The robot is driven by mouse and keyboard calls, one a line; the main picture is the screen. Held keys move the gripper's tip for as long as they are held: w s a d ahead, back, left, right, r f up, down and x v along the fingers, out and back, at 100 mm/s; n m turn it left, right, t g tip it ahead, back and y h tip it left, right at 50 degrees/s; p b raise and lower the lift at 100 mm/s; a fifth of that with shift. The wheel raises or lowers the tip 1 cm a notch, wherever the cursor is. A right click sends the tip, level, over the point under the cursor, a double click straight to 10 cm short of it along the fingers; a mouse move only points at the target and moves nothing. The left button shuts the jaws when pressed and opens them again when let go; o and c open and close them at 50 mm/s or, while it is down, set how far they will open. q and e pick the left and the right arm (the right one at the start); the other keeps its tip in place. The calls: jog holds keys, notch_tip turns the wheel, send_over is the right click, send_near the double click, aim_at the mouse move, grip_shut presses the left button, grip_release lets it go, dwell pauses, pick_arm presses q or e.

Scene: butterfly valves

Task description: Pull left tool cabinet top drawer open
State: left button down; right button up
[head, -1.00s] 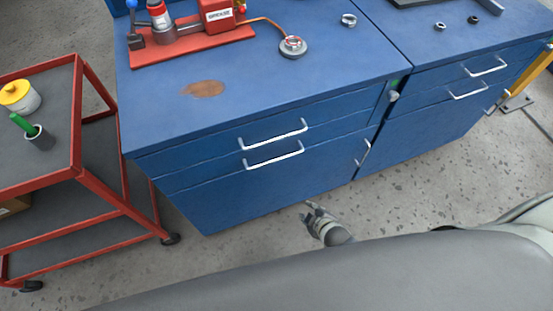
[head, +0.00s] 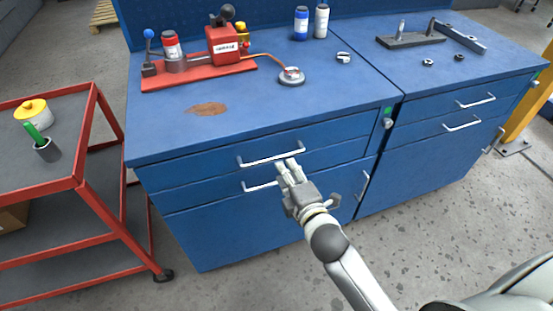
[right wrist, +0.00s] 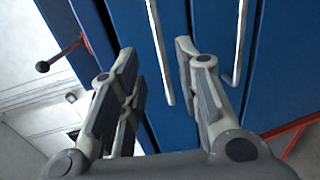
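The left tool cabinet (head: 200,230) is blue, and its top drawer (head: 330,138) is shut. The top drawer's white bar handle (head: 258,161) shows in the head view. In the right wrist view this handle (right wrist: 157,40) appears between my fingers. My right gripper (head: 288,166) is open, with its fingertips at the right part of the top handle; I cannot tell whether they touch it. The second drawer's handle (head: 258,187) is partly hidden behind the gripper; it also shows in the right wrist view (right wrist: 242,35). My left gripper is not in view.
A red cart (head: 85,185) stands left of the cabinet. The cabinet top carries a red pump unit (head: 222,45), bottles and small parts. Another blue cabinet (head: 425,165) adjoins on the right. The floor in front is clear.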

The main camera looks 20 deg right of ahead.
aim_at(277, 158)
jog(key=w, duration=0.2)
jog(key=w+f, duration=0.1)
jog(key=w, duration=0.5)
jog(key=shift+a+f, duration=0.15)
jog(key=shift+f, duration=0.15)
jog(key=shift+c, duration=0.3)
grip_shut()
